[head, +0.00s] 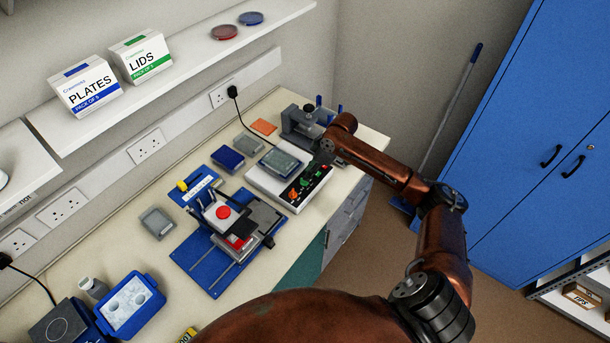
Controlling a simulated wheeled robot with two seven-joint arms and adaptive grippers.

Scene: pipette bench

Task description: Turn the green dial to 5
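A white bench device (262,182) stands on the bench with a black control panel on its front right edge. A small green dial (304,183) is on that panel, between an orange control (293,195) and a reddish one at the panel's far end. The dial's numbers and pointer are too small to read. My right arm comes in from the right, and its dark gripper (324,153) hangs just beyond the panel's far end, apart from the green dial. Its fingers are too small and dark to tell open from shut. My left gripper is not in view.
A plate with a clear lid (281,161) sits on the device. A grey apparatus (297,124) stands close behind my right gripper. A blue-based press with a red button (223,212) is to the left. A blue ice tub (131,305) is at lower left.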

